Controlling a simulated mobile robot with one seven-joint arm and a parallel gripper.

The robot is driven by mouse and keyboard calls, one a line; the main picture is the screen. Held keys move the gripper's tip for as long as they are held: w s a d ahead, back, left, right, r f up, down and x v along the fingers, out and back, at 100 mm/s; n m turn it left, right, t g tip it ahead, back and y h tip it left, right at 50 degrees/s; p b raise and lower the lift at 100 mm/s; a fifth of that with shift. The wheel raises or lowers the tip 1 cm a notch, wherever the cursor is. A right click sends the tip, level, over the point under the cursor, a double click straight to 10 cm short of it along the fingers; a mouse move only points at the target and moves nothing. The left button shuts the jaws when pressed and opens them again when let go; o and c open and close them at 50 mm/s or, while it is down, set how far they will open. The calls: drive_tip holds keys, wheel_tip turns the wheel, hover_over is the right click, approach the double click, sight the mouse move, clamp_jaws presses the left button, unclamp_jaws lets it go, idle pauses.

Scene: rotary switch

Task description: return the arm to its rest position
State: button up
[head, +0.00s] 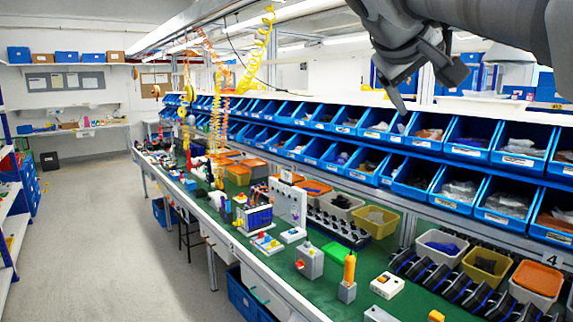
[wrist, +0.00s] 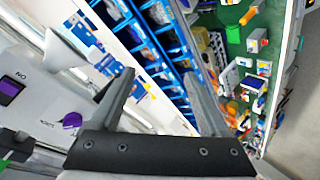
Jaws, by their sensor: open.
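My gripper (head: 402,98) is raised at the upper right of the head view, in front of the blue bin racks and well above the bench. In the wrist view my gripper (wrist: 162,88) has its two fingers spread wide, with nothing between them. A pale panel (wrist: 60,92) at the left of the wrist view carries a purple round part (wrist: 72,120), which looks like a knob, and a dark purple square (wrist: 10,88). Both are apart from the fingers. The setting of the knob cannot be told.
A long green-topped bench (head: 330,275) runs below, with boxes and devices on it. Blue bins (head: 455,185) line its back in two rows. An orange-topped post (head: 349,268) stands near the front edge. The grey aisle floor (head: 110,230) at left is clear.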

drive_tip(key=s+a+f+g+y, duration=0.1)
drive_tip(key=s+a+f+y, duration=0.1)
drive_tip(key=s+f, duration=0.5)
drive_tip(key=s+a+f+m+g+y, duration=0.1)
drive_tip(key=s+f, duration=0.6)
drive_tip(key=f, duration=0.9)
drive_tip(key=s+a+f+g+y, duration=0.2)
drive_tip(key=s+a+f+y, duration=0.2)
drive_tip(key=s+f, duration=0.3)
wheel_tip(320, 180, down, 4)
drive_tip(key=shift+f+m, duration=0.25)
drive_tip(key=shift+m, duration=0.15)
drive_tip(key=shift+s, duration=0.1)
drive_tip(key=c, duration=0.5)
drive_tip(key=shift+d, duration=0.2)
